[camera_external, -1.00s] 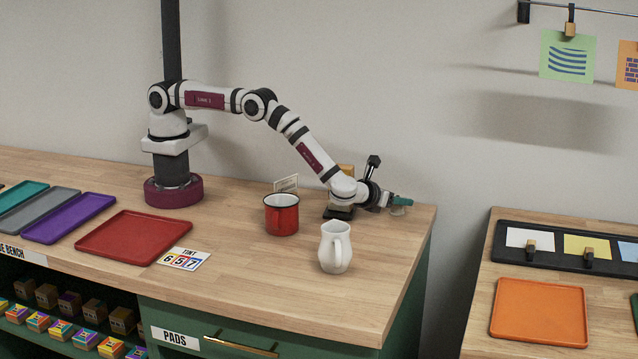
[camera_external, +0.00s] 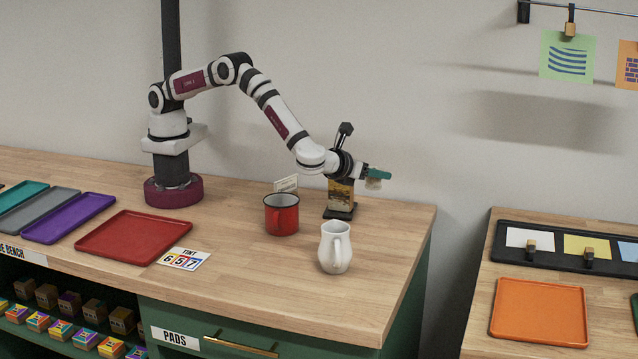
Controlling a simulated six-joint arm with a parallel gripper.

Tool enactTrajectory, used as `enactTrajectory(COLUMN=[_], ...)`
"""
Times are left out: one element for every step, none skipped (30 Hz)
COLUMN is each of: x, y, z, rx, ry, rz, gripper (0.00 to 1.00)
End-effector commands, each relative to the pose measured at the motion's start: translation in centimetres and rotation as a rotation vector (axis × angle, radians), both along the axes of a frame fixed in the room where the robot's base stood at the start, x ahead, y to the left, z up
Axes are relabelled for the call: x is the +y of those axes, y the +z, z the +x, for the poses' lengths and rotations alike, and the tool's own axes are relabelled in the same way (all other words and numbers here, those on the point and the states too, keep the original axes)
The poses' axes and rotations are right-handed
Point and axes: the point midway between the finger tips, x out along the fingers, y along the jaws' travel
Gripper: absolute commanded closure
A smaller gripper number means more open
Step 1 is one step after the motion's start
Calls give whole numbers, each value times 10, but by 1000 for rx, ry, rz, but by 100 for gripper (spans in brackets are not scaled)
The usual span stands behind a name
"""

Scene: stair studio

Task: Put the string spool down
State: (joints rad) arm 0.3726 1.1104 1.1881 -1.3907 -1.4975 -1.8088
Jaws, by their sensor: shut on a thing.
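My gripper (camera_external: 380,175), with teal fingers, is raised above the back right corner of the wooden bench (camera_external: 290,300) and points right. It is shut on a small pale beige thing, which I take to be the string spool (camera_external: 373,184). The spool shows just below the teal finger, clear of the bench top. Much of it is hidden by the finger, and it is too small to make out any string.
A dark stand with a golden-brown panel (camera_external: 341,194) is under my wrist. A red mug (camera_external: 281,214) and a white jug (camera_external: 335,248) stand nearby. A red tray (camera_external: 130,237) lies left; an orange tray (camera_external: 540,312) is on another table.

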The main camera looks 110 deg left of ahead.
Motion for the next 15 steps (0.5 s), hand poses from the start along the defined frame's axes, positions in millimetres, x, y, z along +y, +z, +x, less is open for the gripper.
enactTrajectory(x=[-9,-15,-25,-35,-45,-60,-70,-82,-97,-107,-117,-129,-136,-141,-145], y=[2,3,5,5,6,7,7,7,7,7,7,7,7,7,6], z=[-2,-3,-5,-7,-9,-13,-16,-20,-25,-29,-33,-38,-42,-44,-46], rx=[-1,0,0,0,0,-1,0,0,0,2,2,4,4,6,5], ry=[-14,-27,-53,-77,-105,-146,-177,-210,-253,-285,-315,-349,-372,-390,-406], rz=[1,1,4,4,7,8,9,9,10,10,9,8,8,7,6], gripper=[100,100,100,100,100,100,100,100,100,100,100,100,100,100,100])
